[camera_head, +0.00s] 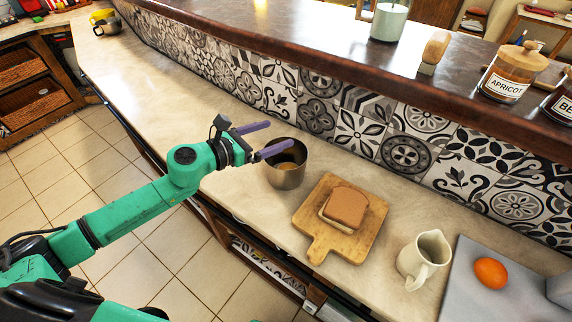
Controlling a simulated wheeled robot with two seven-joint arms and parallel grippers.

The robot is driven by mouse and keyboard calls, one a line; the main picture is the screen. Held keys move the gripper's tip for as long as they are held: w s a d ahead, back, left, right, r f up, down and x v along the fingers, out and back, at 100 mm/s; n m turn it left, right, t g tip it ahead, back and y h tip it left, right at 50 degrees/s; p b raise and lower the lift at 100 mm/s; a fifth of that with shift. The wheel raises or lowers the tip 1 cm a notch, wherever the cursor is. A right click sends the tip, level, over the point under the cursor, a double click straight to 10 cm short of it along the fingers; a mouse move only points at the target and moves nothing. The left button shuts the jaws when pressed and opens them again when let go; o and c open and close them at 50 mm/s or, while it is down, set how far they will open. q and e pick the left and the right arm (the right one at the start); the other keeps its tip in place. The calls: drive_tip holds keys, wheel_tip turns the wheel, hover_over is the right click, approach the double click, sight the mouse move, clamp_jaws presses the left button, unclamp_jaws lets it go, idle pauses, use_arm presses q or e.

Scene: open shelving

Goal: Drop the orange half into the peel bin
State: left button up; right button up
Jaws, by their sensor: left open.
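A metal bin (288,178), which looks like the peel bin, stands open on the lower counter. My left gripper (279,135) is open at the bin's rim, with its two purple fingers apart and nothing between them. One finger overlaps the bin's mouth in the picture. Something brownish shows inside the bin, but I cannot tell what it is. A round orange fruit (490,272) lies on a grey tray or board (468,300) at the lower right. I cannot tell whether it is whole or a half lying cut side down. My right gripper is out of view.
A wooden board (322,244) with a slice of bread or sandwich (346,206) lies right of the bin. A cream jug (424,258) stands between board and tray. A tiled wall (405,153) rises behind to a dark ledge holding jars. The counter left of the bin is clear.

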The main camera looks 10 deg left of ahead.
use_arm(q)
drive_tip(key=b+v, duration=0.1)
drive_tip(key=v, duration=1.3)
drive_tip(key=shift+s+r+b, duration=0.2)
drive_tip(key=shift+b, duration=0.1)
